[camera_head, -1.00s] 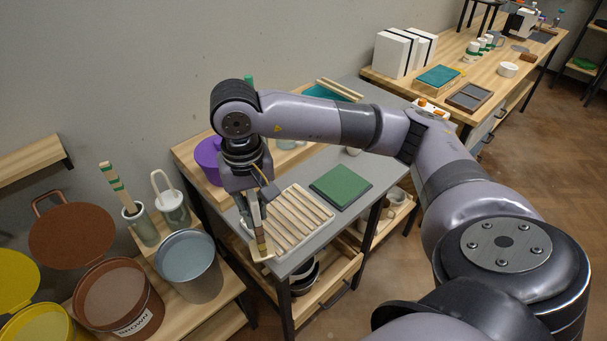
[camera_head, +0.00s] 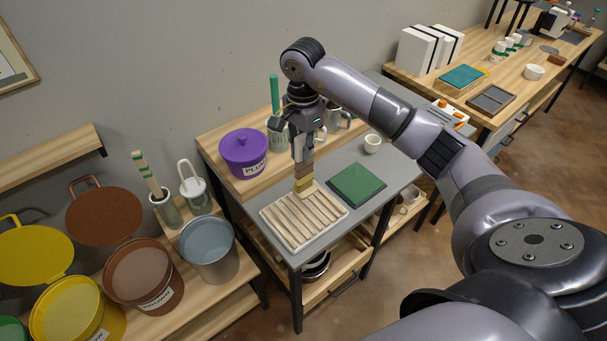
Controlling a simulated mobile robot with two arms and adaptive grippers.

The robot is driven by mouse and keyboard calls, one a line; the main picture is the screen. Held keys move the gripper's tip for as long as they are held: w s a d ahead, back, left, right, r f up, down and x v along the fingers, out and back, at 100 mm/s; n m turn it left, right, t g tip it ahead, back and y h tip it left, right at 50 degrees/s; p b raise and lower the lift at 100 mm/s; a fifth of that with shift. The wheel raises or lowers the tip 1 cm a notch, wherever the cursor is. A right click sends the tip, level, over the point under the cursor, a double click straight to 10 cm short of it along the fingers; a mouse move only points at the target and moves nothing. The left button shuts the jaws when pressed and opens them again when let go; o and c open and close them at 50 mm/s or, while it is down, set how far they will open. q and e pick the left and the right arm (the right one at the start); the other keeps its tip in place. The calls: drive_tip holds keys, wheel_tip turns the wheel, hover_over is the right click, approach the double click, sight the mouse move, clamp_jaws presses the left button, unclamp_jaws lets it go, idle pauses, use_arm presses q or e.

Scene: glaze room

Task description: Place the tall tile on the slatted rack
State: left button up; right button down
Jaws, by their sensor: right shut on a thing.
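The slatted rack (camera_head: 290,235) is a pale wooden grid lying on the grey table top. The tile stands at the rack's back edge in the picture; I cannot tell whether its lower end touches the slats. No tile lies on the visible slats. My left gripper is not in view.
A green tile on a dark board (camera_head: 357,185) lies right of the rack. A purple lidded pot (camera_head: 243,152) and a green-handled jar stand behind on the wooden strip. A white cup (camera_head: 372,143) stands farther back. A grey bucket (camera_head: 208,250) stands lower left.

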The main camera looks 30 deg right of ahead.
sight(303, 177)
wheel_tip(303, 177, down, 9)
drive_tip(key=shift+p, duration=1.2)
drive_tip(key=shift+f, duration=0.2)
drive_tip(key=c, duration=1.6)
unclamp_jaws()
